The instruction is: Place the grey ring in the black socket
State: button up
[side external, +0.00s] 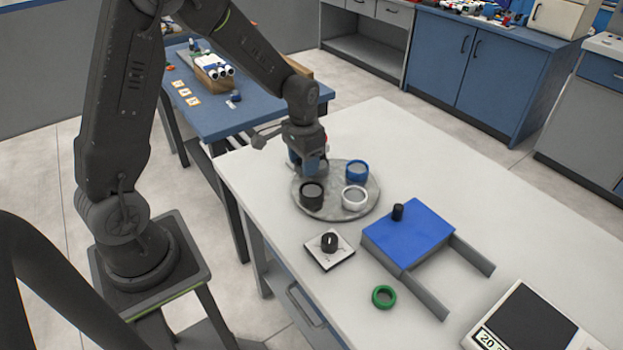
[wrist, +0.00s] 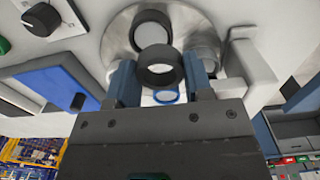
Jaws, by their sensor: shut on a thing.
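My gripper (side external: 308,165) is over the back left part of a round grey tray (side external: 333,211). In the wrist view its blue fingers (wrist: 160,82) are shut on a dark grey ring (wrist: 160,68), held with its hole facing the camera. In the side view the ring is not clearly visible at the fingers. The black socket (side external: 311,196) stands on the tray just in front of my gripper; it also shows in the wrist view (wrist: 139,34), just beyond the ring. The ring appears apart from the socket; its exact height is unclear.
A white socket (side external: 355,204) and a blue socket (side external: 357,177) share the tray. In front are a knob on a white plate (side external: 330,262), a blue-topped platform (side external: 410,235) with a small black peg, a green ring (side external: 384,305) and a scale (side external: 530,325).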

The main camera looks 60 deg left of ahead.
aim_at(311, 191)
jog(key=shift+w+d+f, duration=0.5)
jog(key=shift+w+d, duration=0.05)
jog(key=shift+d, duration=0.15)
jog(key=shift+d+f, duration=0.1)
jog(key=shift+f, duration=1.95)
jog(key=shift+f, duration=0.6)
jog(key=o, duration=0.9)
